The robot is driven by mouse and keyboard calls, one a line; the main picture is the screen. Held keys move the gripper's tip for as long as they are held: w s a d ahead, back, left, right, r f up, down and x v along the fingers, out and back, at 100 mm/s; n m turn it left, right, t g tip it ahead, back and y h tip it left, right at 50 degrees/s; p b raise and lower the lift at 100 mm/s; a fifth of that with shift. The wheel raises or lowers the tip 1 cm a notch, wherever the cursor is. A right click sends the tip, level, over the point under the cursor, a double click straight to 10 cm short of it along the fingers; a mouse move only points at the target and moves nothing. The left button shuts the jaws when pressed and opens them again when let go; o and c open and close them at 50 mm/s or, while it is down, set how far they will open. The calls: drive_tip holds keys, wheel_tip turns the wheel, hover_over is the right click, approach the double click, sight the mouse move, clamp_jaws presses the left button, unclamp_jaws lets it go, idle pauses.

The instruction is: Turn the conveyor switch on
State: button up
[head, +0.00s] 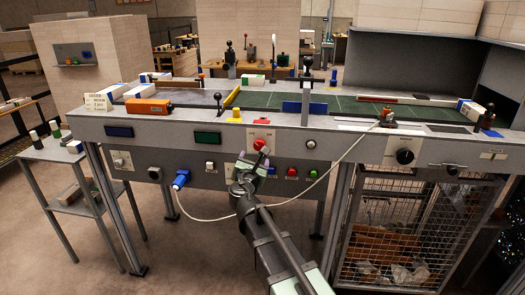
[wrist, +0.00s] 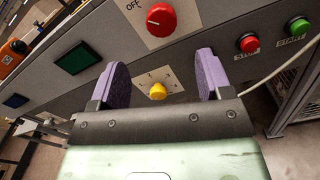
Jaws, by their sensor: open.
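A red rotary knob (wrist: 161,20) sits on a pale plate on the grey front panel, with the word OFF printed at its upper left. In the head view the red knob (head: 259,145) is just above and beyond my gripper (head: 250,167). In the wrist view my gripper (wrist: 161,65) is open and empty, its two purple pads spread apart. The red knob lies beyond the pads, between them from side to side, and is apart from them. A smaller yellow knob (wrist: 157,91) on its own plate shows lower in the gap between the pads.
A red STOP button (wrist: 249,43) and a green START button (wrist: 299,26) are to the right. A pale cable (head: 300,203) hangs across the panel front from a blue plug (head: 181,179). A wire cage (head: 415,220) stands lower right.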

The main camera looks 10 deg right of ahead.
sight(259, 147)
drive_tip(key=x, duration=1.1)
drive_tip(key=shift+d, duration=0.1)
drive_tip(key=shift+s, duration=0.1)
drive_tip(key=c, duration=0.9)
